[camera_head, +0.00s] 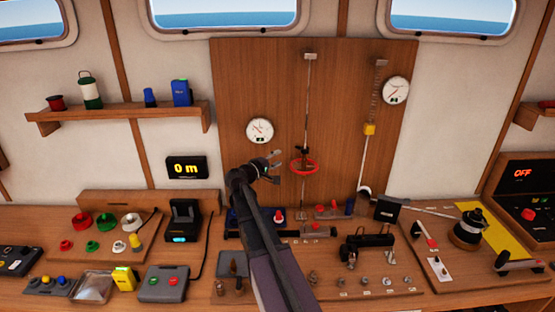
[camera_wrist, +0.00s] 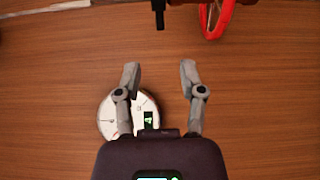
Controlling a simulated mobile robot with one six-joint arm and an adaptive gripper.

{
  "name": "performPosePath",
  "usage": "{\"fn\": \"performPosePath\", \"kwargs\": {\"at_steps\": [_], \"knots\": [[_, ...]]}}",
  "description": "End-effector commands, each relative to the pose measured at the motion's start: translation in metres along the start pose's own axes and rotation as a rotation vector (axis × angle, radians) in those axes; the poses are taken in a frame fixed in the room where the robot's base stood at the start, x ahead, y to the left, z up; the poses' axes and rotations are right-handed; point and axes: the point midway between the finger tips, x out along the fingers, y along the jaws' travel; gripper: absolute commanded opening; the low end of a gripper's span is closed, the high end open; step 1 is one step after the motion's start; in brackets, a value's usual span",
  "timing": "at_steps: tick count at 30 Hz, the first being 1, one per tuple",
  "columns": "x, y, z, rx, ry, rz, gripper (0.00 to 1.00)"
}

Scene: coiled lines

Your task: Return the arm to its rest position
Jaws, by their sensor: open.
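My arm reaches up from the bottom centre in the head view. My gripper (camera_head: 277,166) is in front of the wooden wall panel, just left of the red handwheel (camera_head: 303,166). In the wrist view my gripper (camera_wrist: 160,68) has its two grey fingers spread apart with nothing between them. The red handwheel (camera_wrist: 219,18) shows at the top edge there, clear of the fingers. A round white gauge (camera_wrist: 115,122) lies behind the left finger and is partly hidden by my gripper.
The panel (camera_head: 235,80) carries a left gauge (camera_head: 260,130), a right gauge (camera_head: 396,90) and a yellow slider (camera_head: 369,129). The bench below is crowded, with a black device (camera_head: 185,220), a black-handled fixture (camera_head: 370,240) and a kettle-like pot (camera_head: 468,230). Open air lies above the bench.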

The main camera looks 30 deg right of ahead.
Motion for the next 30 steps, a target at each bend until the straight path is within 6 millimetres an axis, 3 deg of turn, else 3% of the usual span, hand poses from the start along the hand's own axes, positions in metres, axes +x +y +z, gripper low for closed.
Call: {"fn": "performPosePath", "kwargs": {"at_steps": [11, 17, 23, 30], "knots": [[-0.001, -0.002, 0.001, 0.004, -0.001, -0.008, 0.51], [-0.015, -0.016, 0.01, 0.04, -0.013, -0.086, 0.51], [-0.049, -0.05, 0.029, 0.112, -0.042, -0.268, 0.51], [-0.109, -0.1, 0.053, 0.192, -0.086, -0.56, 0.51]]}}
